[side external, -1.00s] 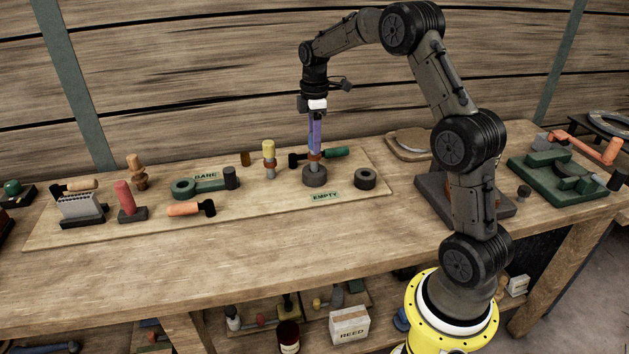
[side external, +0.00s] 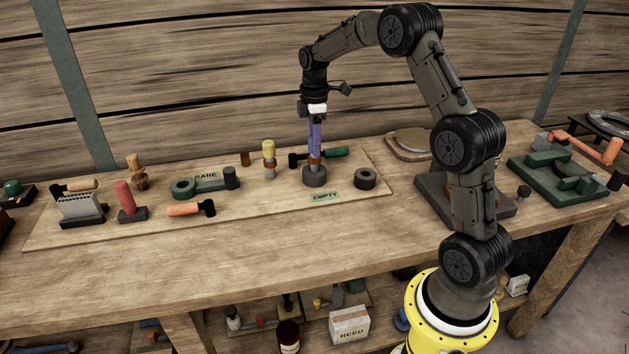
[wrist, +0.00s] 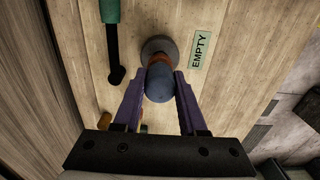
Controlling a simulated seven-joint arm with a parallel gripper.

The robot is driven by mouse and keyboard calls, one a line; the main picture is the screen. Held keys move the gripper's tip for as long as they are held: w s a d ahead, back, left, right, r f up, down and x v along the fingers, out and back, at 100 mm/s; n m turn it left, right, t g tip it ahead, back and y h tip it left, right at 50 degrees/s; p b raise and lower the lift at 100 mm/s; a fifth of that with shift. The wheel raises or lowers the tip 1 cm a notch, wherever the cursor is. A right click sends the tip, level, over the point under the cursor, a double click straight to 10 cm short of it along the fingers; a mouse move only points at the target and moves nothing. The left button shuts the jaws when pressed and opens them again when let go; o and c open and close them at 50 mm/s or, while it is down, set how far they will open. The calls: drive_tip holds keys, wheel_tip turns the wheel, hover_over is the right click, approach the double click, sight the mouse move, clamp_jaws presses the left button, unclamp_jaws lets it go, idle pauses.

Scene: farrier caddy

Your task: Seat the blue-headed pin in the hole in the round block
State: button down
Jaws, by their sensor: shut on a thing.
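The blue-headed pin stands roughly upright between my gripper's purple fingers; its blue head (wrist: 160,82) shows in the wrist view and a red-brown collar (side external: 315,161) in the side view. My gripper (side external: 315,150) is shut on the pin, with a fingertip on each side of the head (wrist: 163,76). The dark round block (side external: 314,177) is directly under the pin, and its rim shows beyond the head in the wrist view (wrist: 158,43). The collar appears just above the block's top. The hole and the pin's lower end are hidden, so I cannot tell how deep the pin sits.
An "EMPTY" label (side external: 325,197) lies in front of the block. A dark ring (side external: 365,179) is to the right, a green-handled tool (side external: 330,153) behind, and a yellow-topped peg (side external: 268,158) to the left. The board's front middle (side external: 255,210) is clear.

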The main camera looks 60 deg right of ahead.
drive_tip(key=shift+f, duration=1.1)
idle(0.9)
drive_tip(key=shift+c, duration=1.9)
unclamp_jaws()
wheel_tip(320, 180, up, 14)
drive_tip(key=shift+f, duration=0.1)
